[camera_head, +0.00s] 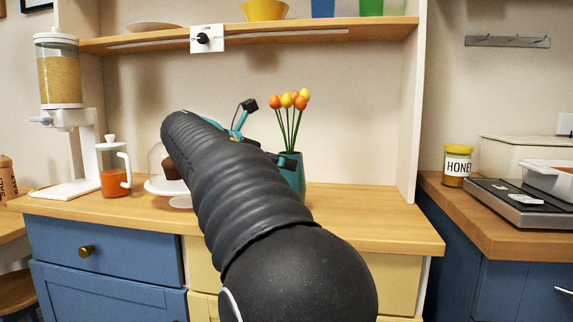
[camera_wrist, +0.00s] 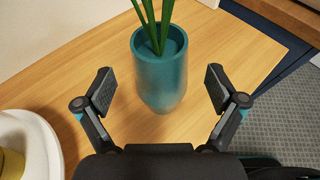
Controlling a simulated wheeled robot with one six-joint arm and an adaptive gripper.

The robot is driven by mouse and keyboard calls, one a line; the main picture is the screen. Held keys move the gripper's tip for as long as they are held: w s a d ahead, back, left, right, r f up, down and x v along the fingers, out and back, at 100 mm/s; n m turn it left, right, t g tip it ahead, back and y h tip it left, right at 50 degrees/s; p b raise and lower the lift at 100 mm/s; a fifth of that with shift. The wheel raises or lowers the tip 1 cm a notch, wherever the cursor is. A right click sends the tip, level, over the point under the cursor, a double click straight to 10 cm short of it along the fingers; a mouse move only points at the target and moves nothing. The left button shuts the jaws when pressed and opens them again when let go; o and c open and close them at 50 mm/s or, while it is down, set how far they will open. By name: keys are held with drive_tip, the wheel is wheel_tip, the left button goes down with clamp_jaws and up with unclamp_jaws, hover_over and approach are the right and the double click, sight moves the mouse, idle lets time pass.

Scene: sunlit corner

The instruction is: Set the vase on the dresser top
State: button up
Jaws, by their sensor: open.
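A teal vase (camera_head: 293,172) with orange and yellow tulips stands upright on the wooden dresser top (camera_head: 370,218). My arm hides its lower left side in the head view. In the wrist view the vase (camera_wrist: 160,70) stands on bare wood (camera_wrist: 90,80), with green stems in its mouth. My gripper (camera_wrist: 160,90) is open, one finger on each side of the vase, with a visible gap to each. Nothing is between the fingers except the vase, which they do not appear to touch.
A white cake stand (camera_head: 160,186) is left of the vase; its rim (camera_wrist: 45,125) shows in the wrist view. A glass jug (camera_head: 113,170) and cereal dispenser (camera_head: 60,90) stand farther left. A shelf (camera_head: 350,32) hangs above. The top right of the dresser is clear.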

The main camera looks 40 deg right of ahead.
drive_tip(key=v, duration=0.8)
drive_tip(key=shift+a+p, duration=0.2)
drive_tip(key=shift+p, duration=0.25)
drive_tip(key=shift+r, duration=0.1)
drive_tip(key=s+a+f+m+t+y, duration=0.1)
drive_tip(key=s+a+f+m+y, duration=0.3)
drive_tip(key=f, duration=0.7)
drive_tip(key=s+a+f+m+t+y, duration=0.2)
drive_tip(key=s+a+f+m+y, duration=0.3)
drive_tip(key=s+a+f+m, duration=0.3)
drive_tip(key=s+a+f+m+t+y, duration=0.2)
drive_tip(key=s+a+f+m+y, duration=0.3)
drive_tip(key=s+f, duration=0.4)
wheel_tip(320, 180, down, 5)
drive_tip(key=shift+s+a+r+m, duration=0.1)
drive_tip(key=shift+s+a+m, duration=0.4)
drive_tip(key=shift+a, duration=0.75)
